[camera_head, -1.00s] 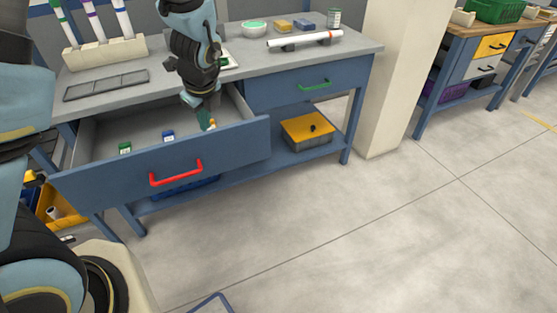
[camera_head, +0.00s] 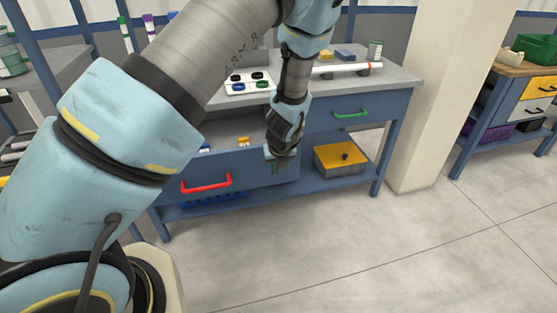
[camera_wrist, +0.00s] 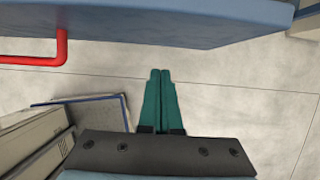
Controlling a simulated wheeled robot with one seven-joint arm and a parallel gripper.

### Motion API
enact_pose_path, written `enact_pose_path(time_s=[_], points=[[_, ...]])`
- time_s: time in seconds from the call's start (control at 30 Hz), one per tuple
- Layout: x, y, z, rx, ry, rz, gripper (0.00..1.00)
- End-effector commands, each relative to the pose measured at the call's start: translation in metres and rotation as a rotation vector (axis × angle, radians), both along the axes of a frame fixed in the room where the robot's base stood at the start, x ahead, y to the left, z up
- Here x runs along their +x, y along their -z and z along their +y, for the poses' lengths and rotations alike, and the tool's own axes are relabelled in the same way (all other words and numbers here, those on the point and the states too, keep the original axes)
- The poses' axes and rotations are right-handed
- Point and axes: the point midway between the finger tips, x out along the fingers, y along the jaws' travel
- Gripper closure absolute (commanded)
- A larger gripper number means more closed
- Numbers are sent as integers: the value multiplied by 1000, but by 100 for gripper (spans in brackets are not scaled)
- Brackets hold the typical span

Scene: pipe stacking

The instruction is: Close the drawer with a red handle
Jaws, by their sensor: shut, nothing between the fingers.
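The drawer front (camera_head: 240,174) with the red handle (camera_head: 207,184) stands out from the blue workbench, so the drawer is open. Part of its inside shows, with a small yellow item (camera_head: 243,141) in it; my arm hides much of the rest. My gripper (camera_head: 279,166) is at the right end of the drawer front, on its outer side. In the wrist view, the green fingers of my gripper (camera_wrist: 160,73) are together with nothing between them. The drawer front (camera_wrist: 175,25) lies beyond the fingertips, with a visible gap in the picture, and the red handle (camera_wrist: 62,48) is at left.
A closed drawer with a green handle (camera_head: 350,114) is to the right. A yellow-lidded box (camera_head: 340,157) sits on the lower shelf (camera_head: 300,186). A white pillar (camera_head: 420,100) stands right of the workbench. The floor (camera_head: 400,250) in front is clear.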

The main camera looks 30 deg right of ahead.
Motion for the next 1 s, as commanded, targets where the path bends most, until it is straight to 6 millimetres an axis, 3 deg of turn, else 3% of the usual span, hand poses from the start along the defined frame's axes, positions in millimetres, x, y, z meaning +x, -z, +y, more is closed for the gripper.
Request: enact_pose_path(time_s=[0.03,0.2,0.77,1.0], points=[[12,-6,-2,-5,-7,-3,100],[29,-5,-6,-5,-4,-3,100],[37,-4,-7,-4,-3,-2,100],[63,-4,-11,-6,-5,-4,100]])
